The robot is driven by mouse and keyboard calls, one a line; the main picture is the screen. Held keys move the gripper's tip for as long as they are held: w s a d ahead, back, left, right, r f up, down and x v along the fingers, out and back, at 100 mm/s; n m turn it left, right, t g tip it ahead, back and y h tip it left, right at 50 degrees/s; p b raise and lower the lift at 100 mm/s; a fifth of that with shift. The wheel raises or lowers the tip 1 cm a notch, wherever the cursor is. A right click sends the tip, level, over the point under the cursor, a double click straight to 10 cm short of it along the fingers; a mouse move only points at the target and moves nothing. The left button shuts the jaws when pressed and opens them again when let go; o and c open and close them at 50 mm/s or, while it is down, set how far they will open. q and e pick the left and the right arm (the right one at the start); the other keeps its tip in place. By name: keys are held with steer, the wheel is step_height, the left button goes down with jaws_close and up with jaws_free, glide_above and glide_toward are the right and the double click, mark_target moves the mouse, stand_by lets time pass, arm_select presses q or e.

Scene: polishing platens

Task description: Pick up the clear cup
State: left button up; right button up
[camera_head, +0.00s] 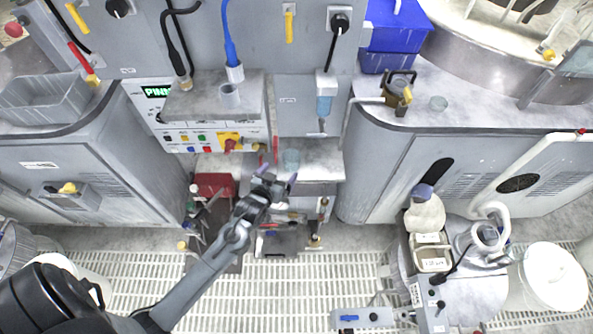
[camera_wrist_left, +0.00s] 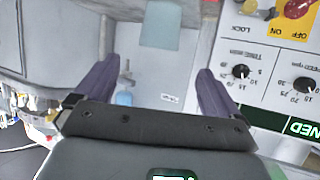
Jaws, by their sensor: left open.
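In the left wrist view a pale teal see-through shape, which looks like this cup (camera_wrist_left: 160,24), lies at the top centre, beyond the gap between my fingers. My left gripper (camera_head: 277,180) is open, with its purple fingers spread, just in front of and slightly left of the cup. Nothing is between the fingers (camera_wrist_left: 152,85). My right gripper is not in view.
The control box (camera_head: 205,135), with knobs and a green display, juts out left of the ledge. A red box (camera_head: 214,185) sits left of my gripper. Grated floor (camera_head: 300,275) is open below.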

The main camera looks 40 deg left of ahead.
mark_target(288, 163)
arm_select(q)
steer(key=b+x, duration=0.2)
steer(key=x, duration=0.4)
steer(key=shift+f, duration=0.25)
steer(key=shift+w+a+f+b, duration=0.15)
steer(key=shift+w+f+b, duration=0.2)
steer(key=shift+w+b, duration=0.15)
steer(key=b+x, duration=0.1)
steer(key=x, duration=0.2)
steer(key=shift+w, duration=0.15)
steer(key=shift+w+a+f, duration=0.15)
steer(key=shift+w+f, duration=0.05)
steer(key=shift+w, duration=0.3)
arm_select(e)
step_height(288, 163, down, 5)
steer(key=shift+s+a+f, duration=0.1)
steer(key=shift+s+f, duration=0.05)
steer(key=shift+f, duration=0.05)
arm_select(q)
steer(key=c, duration=1)
steer(key=shift+r, duration=0.1)
steer(key=shift+c, duration=0.2)
